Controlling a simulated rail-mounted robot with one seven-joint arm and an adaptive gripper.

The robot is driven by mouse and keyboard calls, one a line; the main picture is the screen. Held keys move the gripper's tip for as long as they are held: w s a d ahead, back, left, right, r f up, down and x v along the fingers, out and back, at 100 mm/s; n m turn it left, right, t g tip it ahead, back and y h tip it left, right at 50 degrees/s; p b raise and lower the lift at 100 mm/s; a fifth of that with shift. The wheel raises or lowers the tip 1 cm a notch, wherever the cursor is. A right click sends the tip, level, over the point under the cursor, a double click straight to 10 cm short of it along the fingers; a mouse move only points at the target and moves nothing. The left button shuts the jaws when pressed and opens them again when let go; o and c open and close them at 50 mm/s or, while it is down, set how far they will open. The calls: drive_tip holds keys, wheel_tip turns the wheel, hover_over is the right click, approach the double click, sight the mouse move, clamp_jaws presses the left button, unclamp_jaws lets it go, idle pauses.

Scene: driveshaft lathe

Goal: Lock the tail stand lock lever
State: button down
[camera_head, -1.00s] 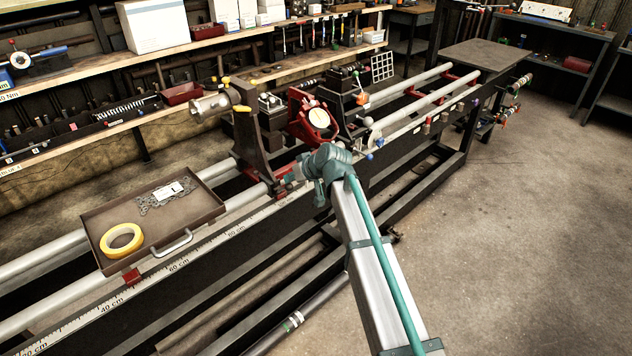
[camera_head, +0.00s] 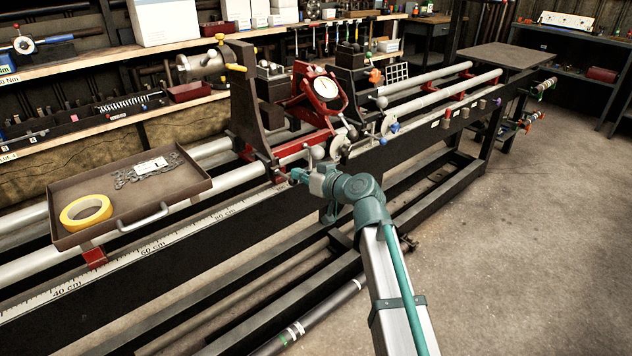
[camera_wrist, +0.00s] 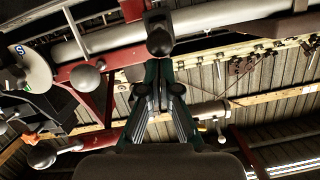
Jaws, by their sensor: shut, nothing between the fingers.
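The tail stand (camera_head: 246,105) is a dark upright block with yellow handles, clamped on the rails left of the red stand with a round dial. My gripper (camera_head: 297,175) is low beside the front rail, near the foot of the tail stand. In the wrist view my gripper (camera_wrist: 158,88) has its teal fingers together, with nothing visible between them. A black rounded knob (camera_wrist: 160,40) on a dark stem lies just beyond the fingertips; it may be the lock lever. I cannot tell whether the fingers touch it. In the head view this lever is not clearly distinguishable.
A tray (camera_head: 190,190) with yellow tape (camera_head: 86,211) and a chain sits on the rails to the left. The floor at right is clear.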

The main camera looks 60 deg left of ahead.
drive_tip(key=shift+d+f+b, duration=0.25)
drive_tip(key=shift+f+b, duration=0.5)
drive_tip(key=shift+b, duration=0.15)
drive_tip(key=shift+d+f, duration=0.1)
drive_tip(key=shift+f, duration=0.1)
drive_tip(key=r+p+v, duration=0.1)
drive_tip(key=r+v, duration=0.1)
drive_tip(key=v, duration=0.9)
drive_tip(key=shift+w+r+p, duration=0.2)
drive_tip(key=shift+w+p, duration=0.2)
drive_tip(key=shift+w, duration=0.05)
